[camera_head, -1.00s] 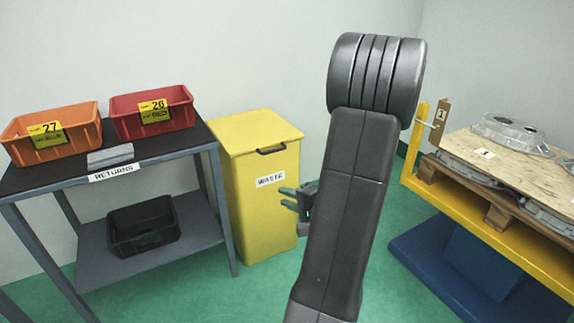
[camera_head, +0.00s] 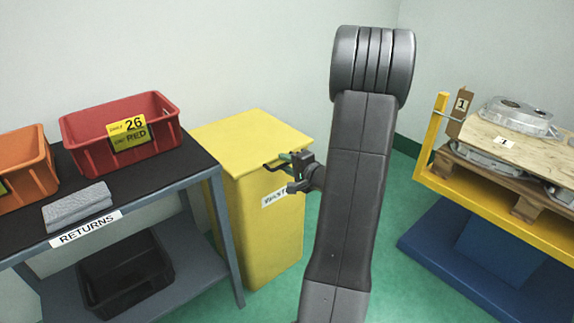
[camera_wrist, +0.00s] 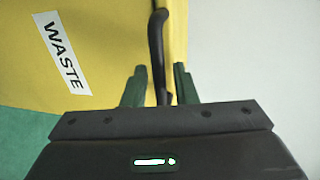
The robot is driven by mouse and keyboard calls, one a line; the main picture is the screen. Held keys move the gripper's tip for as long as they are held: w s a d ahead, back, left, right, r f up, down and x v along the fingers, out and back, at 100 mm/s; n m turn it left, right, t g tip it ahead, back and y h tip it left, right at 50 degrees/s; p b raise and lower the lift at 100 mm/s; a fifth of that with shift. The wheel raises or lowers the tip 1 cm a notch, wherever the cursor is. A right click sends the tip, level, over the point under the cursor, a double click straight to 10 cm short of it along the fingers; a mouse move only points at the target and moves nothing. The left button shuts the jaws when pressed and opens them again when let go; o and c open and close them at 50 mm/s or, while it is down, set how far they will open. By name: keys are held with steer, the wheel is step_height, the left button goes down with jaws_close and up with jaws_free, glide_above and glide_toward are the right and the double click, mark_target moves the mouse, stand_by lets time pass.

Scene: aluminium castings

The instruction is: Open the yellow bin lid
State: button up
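The yellow bin (camera_head: 262,235) stands beside the returns table with its flat yellow lid (camera_head: 245,138) closed. A black bar handle (camera_head: 270,166) is at the front edge of the lid. My gripper (camera_head: 286,172) is at the front of the bin, at handle height. In the wrist view, its two green fingers (camera_wrist: 160,85) are apart, with the black handle (camera_wrist: 157,40) between them. Small gaps show on both sides of the handle. The WASTE label (camera_wrist: 62,52) is to the left there. In the head view, my gripper partly hides the handle and label.
The returns table (camera_head: 150,185) is left of the bin, with a red crate (camera_head: 85,145), an orange crate (camera_head: 30,190) and a grey cloth-like stack (camera_head: 78,207) on it. A black crate (camera_head: 125,285) is on its lower shelf. A yellow-railed cart (camera_head: 490,195) with castings stands right.

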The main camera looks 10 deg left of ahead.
jaws_close()
steer(key=shift+r, duration=0.1)
